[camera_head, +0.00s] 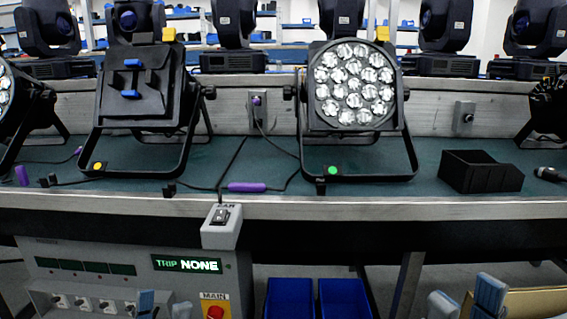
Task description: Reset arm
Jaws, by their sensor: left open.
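My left gripper (164,306) shows at the bottom edge, in front of the grey control panel, with its two blue-grey fingertips apart and nothing between them. My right gripper (466,300) shows at the bottom right, below the bench edge, with its fingertips apart and nothing seen between them. Most of both grippers and arms is out of view. Neither touches a par can. One par can (140,85) shows its dark back, with a yellow dot on its bracket. Another par can (354,85) faces me with its round lenses, with a green dot on its bracket.
The green bench top (260,160) holds a black bin (480,170) and a purple cable connector (247,187). The grey control panel (130,262) has a lit TRIP NONE display, a FAN switch box (221,226) and a red MAIN button (215,312). Blue bins (290,297) stand below.

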